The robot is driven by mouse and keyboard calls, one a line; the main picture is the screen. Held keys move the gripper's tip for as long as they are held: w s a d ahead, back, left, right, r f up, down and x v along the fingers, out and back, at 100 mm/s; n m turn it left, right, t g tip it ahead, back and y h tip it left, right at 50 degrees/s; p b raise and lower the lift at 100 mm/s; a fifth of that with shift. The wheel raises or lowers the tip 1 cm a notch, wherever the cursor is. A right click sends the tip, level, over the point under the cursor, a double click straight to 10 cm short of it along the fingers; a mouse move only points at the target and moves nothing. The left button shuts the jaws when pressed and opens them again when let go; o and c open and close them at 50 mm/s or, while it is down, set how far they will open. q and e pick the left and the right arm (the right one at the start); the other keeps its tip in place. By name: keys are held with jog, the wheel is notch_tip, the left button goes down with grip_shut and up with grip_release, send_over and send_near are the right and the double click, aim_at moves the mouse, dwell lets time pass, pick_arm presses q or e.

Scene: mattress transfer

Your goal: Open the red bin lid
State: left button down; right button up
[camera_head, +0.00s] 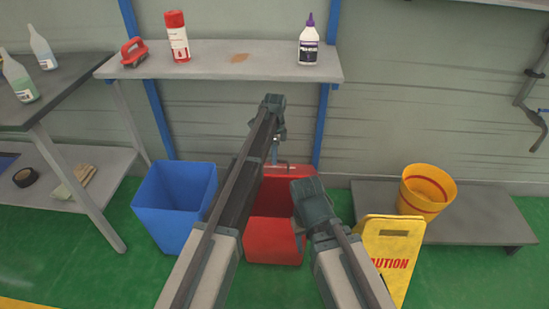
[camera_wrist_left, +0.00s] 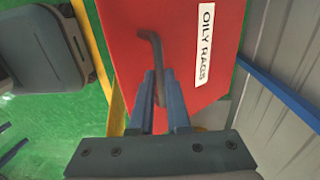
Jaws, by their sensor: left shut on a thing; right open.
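The red bin (camera_head: 274,243) stands on the green floor below the wall shelf. Its dark red inside shows above the front wall, and the red lid (camera_head: 290,170) appears tilted up at the back. In the left wrist view the lid (camera_wrist_left: 180,30) carries a white "OILY RAGS" label (camera_wrist_left: 205,43) and a bent metal handle (camera_wrist_left: 152,45). My left gripper (camera_head: 278,158) reaches down from above and is shut on this handle, which shows between its fingers (camera_wrist_left: 160,85). My right gripper (camera_head: 310,192) is over the bin's right side, open; its fingertips are not clear.
A blue bin (camera_head: 174,205) stands left of the red bin. A yellow caution sign (camera_head: 392,250) and a yellow bucket (camera_head: 426,190) on a low grey platform (camera_head: 482,215) are to the right. The wall shelf (camera_head: 215,66) above holds bottles and a red-handled brush.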

pick_arm(q)
jog(key=shift+w, duration=0.45)
jog(key=c, duration=0.9)
grip_release()
jog(key=shift+w+f, duration=0.1)
jog(key=shift+f, duration=0.15)
jog(key=shift+r, duration=0.15)
jog(key=shift+r+p, duration=0.4)
jog(key=shift+p, duration=0.15)
jog(key=r+p, duration=1.2)
jog(key=shift+w+r+p, duration=0.25)
jog(key=shift+r+p, duration=0.15)
